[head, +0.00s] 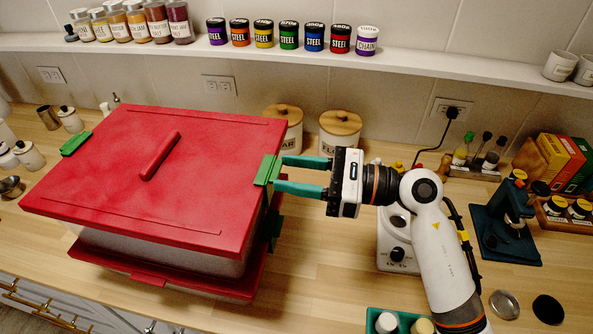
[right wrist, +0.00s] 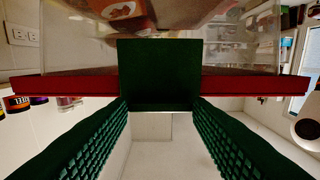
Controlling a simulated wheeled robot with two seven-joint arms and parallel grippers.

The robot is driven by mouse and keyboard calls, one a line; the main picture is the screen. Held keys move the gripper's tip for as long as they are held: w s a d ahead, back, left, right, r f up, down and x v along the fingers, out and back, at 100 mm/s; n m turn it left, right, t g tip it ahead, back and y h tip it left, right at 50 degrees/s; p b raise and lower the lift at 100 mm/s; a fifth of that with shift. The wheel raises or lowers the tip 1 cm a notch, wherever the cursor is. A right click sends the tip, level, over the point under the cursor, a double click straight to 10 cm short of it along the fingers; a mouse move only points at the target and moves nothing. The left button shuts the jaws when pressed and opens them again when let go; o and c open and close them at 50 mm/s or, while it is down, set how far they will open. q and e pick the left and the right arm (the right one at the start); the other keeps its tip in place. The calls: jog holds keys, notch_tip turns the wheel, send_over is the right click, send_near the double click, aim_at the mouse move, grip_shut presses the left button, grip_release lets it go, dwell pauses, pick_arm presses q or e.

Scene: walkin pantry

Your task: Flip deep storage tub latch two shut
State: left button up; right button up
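Another green latch (head: 75,143) is at the lid's left edge. My right gripper (head: 282,174) is open, its two green fingers spread and their tips at the right latch. I cannot tell whether they touch it. My left gripper is not in view.
A lower green latch (head: 273,230) sits below the right one. Wooden-lidded canisters (head: 340,124) stand behind, a white kitchen scale (head: 398,255) is right of the tub, and a dark teal stand (head: 505,235) is farther right. The shelf (head: 300,60) above holds jars. Counter just right of the tub is clear.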

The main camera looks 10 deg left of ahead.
jog(key=c, duration=0.4)
jog(key=shift+a+r+h+p, duration=0.3)
jog(key=shift+r+h+p, duration=0.2)
jog(key=shift+h+p, duration=0.55)
jog(key=shift+a+f, duration=0.15)
jog(key=o, duration=1)
jog(key=shift+a, duration=0.1)
